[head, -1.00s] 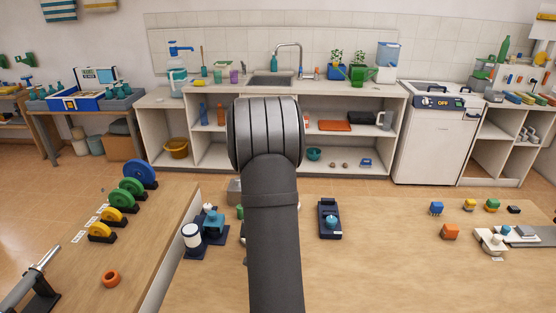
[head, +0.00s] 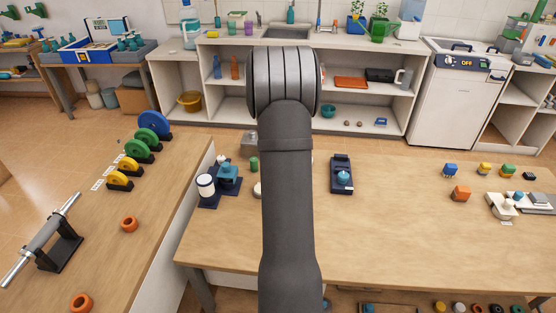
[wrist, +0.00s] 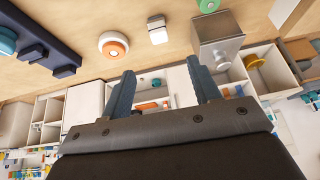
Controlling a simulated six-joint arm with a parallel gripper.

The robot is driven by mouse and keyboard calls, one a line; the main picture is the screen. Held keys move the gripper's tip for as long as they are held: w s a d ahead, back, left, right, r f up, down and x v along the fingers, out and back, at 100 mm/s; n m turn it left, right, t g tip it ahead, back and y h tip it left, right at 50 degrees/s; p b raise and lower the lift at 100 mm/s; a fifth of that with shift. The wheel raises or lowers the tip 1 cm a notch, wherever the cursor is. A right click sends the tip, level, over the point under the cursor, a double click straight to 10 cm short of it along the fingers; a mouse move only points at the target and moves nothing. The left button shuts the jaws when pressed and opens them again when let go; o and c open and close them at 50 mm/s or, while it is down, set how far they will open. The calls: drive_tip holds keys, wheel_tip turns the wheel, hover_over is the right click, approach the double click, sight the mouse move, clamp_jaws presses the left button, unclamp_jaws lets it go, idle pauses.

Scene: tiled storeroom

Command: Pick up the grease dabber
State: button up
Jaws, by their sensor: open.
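I cannot tell for sure which thing is the grease dabber. A teal round knob on a dark blue stand (head: 342,180) with a small label stands on the table right of my arm; part of this stand shows at the left of the wrist view (wrist: 45,45). My gripper (wrist: 160,76) is open and empty in the wrist view, its fingers apart with nothing between them. In the head view my arm hides it. Beyond the fingers lie a white disc with an orange centre (wrist: 113,45) and a small white block (wrist: 157,30).
The table's front middle is clear.

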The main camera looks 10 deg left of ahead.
drive_tip(key=shift+g, duration=0.6)
drive_tip(key=x, duration=0.3)
drive_tip(key=w+x, duration=0.1)
drive_tip(key=x, duration=0.6)
drive_tip(key=shift+w+d+r, duration=0.15)
drive_tip(key=shift+w+d, duration=0.05)
drive_tip(key=shift+w, duration=0.15)
drive_tip(key=shift+x, duration=2.55)
drive_tip(key=shift+w+a+r, duration=0.1)
drive_tip(key=shift+c, duration=0.3)
drive_tip(key=c, duration=1)
